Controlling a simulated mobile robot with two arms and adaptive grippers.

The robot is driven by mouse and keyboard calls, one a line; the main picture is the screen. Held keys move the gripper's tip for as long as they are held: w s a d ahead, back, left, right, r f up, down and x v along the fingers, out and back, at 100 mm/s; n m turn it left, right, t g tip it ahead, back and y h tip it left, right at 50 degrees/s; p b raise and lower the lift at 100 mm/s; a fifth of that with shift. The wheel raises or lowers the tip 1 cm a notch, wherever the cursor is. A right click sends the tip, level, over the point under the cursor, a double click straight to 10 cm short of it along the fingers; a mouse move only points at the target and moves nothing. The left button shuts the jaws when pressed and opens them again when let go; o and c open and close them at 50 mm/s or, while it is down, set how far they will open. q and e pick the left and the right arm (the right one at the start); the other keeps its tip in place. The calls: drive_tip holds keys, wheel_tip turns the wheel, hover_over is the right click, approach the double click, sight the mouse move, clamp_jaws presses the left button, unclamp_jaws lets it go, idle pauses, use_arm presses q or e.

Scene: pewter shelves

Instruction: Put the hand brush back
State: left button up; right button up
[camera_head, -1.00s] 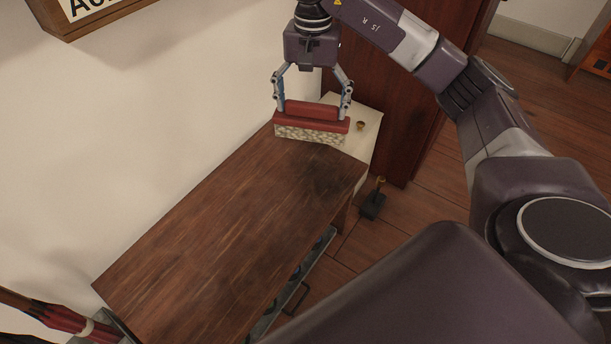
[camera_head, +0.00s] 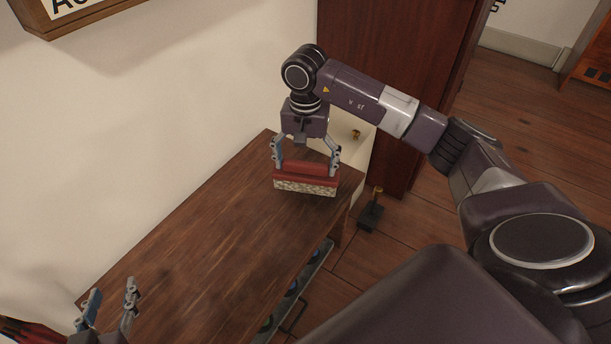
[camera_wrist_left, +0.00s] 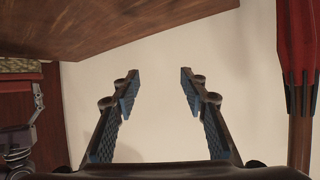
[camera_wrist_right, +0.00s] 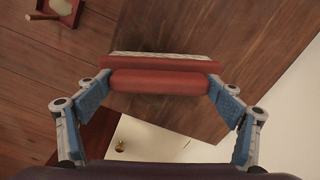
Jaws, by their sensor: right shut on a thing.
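The hand brush (camera_head: 305,180) has a red back and handle and pale speckled bristles that face down. My right gripper (camera_head: 305,167) is shut on its red handle from above. The brush is over the far end of the brown wooden bench top (camera_head: 200,245); I cannot tell whether the bristles touch it. The brush (camera_wrist_right: 160,80) spans between both fingers in the right wrist view. My left gripper (camera_head: 108,298) is open and empty near the bench's near left end, and its spread fingers (camera_wrist_left: 155,85) show in the left wrist view.
A brass knob (camera_head: 355,134) is on the pale surface beyond the bench. A dark red-brown cabinet (camera_head: 385,90) stands behind. A dark block with a brass top (camera_head: 370,215) is on the floor. A red umbrella (camera_wrist_left: 297,40) is beside my left gripper. The bench's middle is clear.

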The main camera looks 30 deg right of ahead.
sight(306, 175)
wheel_tip(306, 175, down, 4)
drive_tip(key=shift+r+b, duration=0.15)
drive_tip(key=shift+b, duration=0.3)
use_arm(q)
drive_tip(key=r, duration=0.1)
drive_tip(key=w+r+t, duration=0.1)
drive_tip(key=r, duration=0.1)
drive_tip(key=w+d+r+t, duration=0.1)
drive_tip(key=shift+r+h, duration=0.2)
drive_tip(key=shift+h, duration=0.1)
use_arm(e)
drive_tip(key=o, duration=1)
use_arm(q)
drive_tip(key=shift+w+d+r+t, duration=0.1)
drive_tip(key=shift+w+r+t, duration=0.05)
drive_tip(key=shift+r+t, duration=0.2)
